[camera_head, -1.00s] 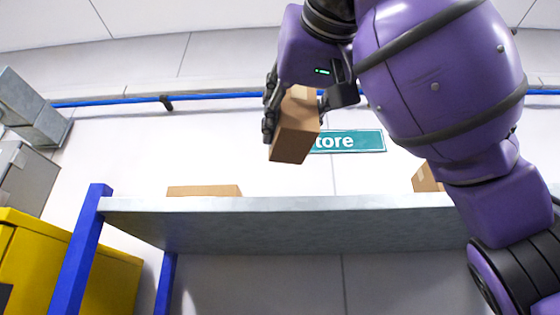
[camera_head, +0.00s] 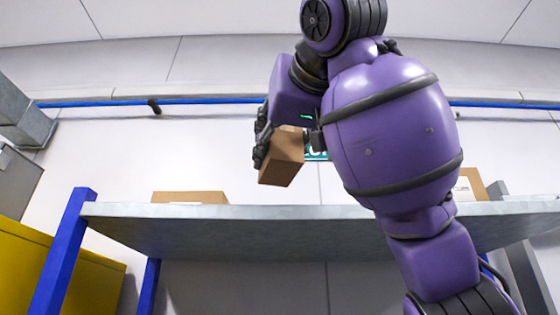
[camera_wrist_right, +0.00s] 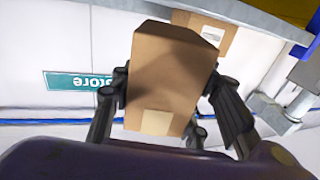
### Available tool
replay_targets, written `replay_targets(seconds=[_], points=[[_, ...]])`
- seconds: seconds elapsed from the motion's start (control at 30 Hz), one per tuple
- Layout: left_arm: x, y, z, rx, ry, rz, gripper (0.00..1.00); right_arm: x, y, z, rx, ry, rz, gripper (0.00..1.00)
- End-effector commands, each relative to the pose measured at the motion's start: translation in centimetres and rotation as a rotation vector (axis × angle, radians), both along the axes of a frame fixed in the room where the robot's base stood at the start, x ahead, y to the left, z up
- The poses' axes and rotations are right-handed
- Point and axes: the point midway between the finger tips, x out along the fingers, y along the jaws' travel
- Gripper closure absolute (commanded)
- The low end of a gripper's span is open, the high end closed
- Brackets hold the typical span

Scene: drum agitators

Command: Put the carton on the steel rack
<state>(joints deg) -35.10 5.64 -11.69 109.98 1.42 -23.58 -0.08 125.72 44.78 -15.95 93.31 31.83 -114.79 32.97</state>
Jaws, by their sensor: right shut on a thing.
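The brown carton (camera_head: 282,165) is held in my right gripper (camera_head: 285,140), tilted, above the level of the steel rack's grey shelf (camera_head: 300,228). In the right wrist view the carton (camera_wrist_right: 168,75) sits between the fingers of my right gripper (camera_wrist_right: 165,100), which are shut on its sides. In the head view the carton's bottom edge shows a little above the shelf's front edge. I cannot tell whether it is over the shelf or in front of it. The shelf's top is hidden from below. My left gripper is in neither view.
Another carton (camera_head: 190,197) stands on the shelf at left; a further carton (camera_head: 470,185) shows at right behind my arm. The shelf's blue post (camera_head: 65,250) and a yellow cabinet (camera_head: 90,280) are at left. Between the cartons the shelf edge looks clear.

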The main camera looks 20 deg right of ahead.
Motion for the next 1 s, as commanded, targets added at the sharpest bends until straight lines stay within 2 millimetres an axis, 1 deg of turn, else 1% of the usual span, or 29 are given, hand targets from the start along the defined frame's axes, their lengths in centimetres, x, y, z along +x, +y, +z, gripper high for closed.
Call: replay_targets(seconds=[0.2, 0.47, 0.63, 1.0], points=[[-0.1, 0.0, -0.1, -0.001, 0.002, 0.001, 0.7, 1.8, -0.4, -0.4, 0.001, 0.003, 0.003, 0.89], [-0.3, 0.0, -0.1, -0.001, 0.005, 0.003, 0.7, 3.6, -0.7, -0.4, 0.0, -0.004, 0.008, 0.89], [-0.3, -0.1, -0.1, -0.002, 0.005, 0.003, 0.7, 5.1, -1.3, -0.9, 0.002, 0.006, 0.002, 0.89], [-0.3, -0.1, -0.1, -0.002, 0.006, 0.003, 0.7, 7.9, -2.3, -0.8, 0.001, 0.002, -0.001, 0.89]])
